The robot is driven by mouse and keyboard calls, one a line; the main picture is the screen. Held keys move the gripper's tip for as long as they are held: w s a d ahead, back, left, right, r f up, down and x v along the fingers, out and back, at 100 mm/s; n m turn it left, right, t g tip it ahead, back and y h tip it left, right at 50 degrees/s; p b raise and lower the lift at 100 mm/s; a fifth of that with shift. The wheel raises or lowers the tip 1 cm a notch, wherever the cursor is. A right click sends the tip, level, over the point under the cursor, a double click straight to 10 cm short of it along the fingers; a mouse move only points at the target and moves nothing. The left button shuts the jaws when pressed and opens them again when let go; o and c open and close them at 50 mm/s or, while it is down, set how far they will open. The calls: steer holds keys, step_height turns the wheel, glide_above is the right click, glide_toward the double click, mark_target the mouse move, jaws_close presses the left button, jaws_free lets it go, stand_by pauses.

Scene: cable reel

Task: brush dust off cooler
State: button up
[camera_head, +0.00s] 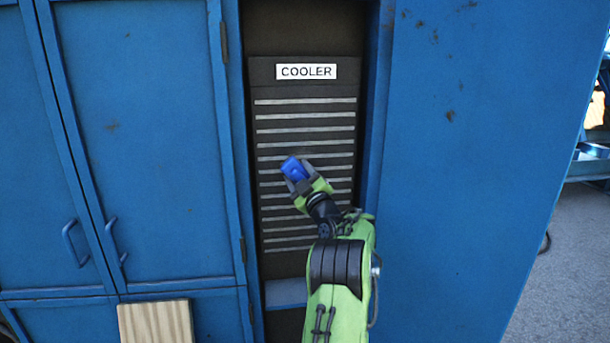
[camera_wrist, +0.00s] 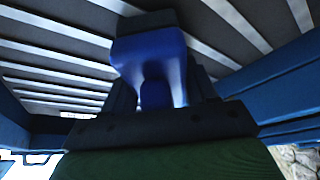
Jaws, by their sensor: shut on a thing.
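The cooler (camera_head: 325,91) is a dark panel with pale horizontal slats, labelled COOLER, set in a recess of a blue cabinet. Its slats also show in the wrist view (camera_wrist: 240,25). My gripper (camera_head: 303,183) is in front of the middle slats, shut on a blue brush (camera_head: 293,168). In the wrist view the blue brush (camera_wrist: 150,55) stands out between the fingers, with a dark end towards the slats. I cannot tell whether that end touches the cooler. I cannot make out clear dust on the slats. My gripper and arm hide part of the lower slats.
Blue cabinet doors (camera_head: 140,140) with handles are at the left of the recess. A plain blue panel (camera_head: 470,130) is at the right. A wooden board (camera_head: 155,322) is at the lower left. Grey floor (camera_head: 560,270) shows at the far right.

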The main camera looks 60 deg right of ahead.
mark_target(268, 153)
steer(key=shift+w+a, duration=1.15)
steer(key=shift+w, duration=0.2)
steer(key=shift+w+a, duration=1.15)
steer(key=shift+w, duration=0.15)
steer(key=shift+r+p, duration=0.3)
steer(key=shift+r, duration=0.8)
steer(key=shift+s+d+f+b, duration=0.1)
steer(key=shift+s+d, duration=1.15)
steer(key=shift+s, duration=0.2)
steer(key=shift+s+d+r+b, duration=0.1)
steer(key=shift+s+d, duration=1.1)
steer(key=shift+s, duration=0.2)
steer(key=shift+s+d+f+b, duration=0.1)
steer(key=shift+s+d, duration=1.15)
steer(key=shift+s, duration=0.2)
steer(key=shift+s+d+p, duration=0.3)
steer(key=shift+s+d, duration=0.95)
steer(key=shift+s, duration=0.05)
steer(key=shift+r+p, duration=0.4)
steer(key=shift+r, duration=0.75)
steer(key=shift+w+a+f+b, duration=0.1)
steer(key=shift+w+a+b, duration=0.25)
steer(key=shift+b, duration=0.15)
steer(key=shift+w+a, duration=0.6)
steer(key=shift+w, duration=0.1)
steer(key=shift+w+a, duration=2)
steer(key=shift+w, duration=0.3)
steer(key=shift+w+a, duration=2)
steer(key=shift+w, duration=0.25)
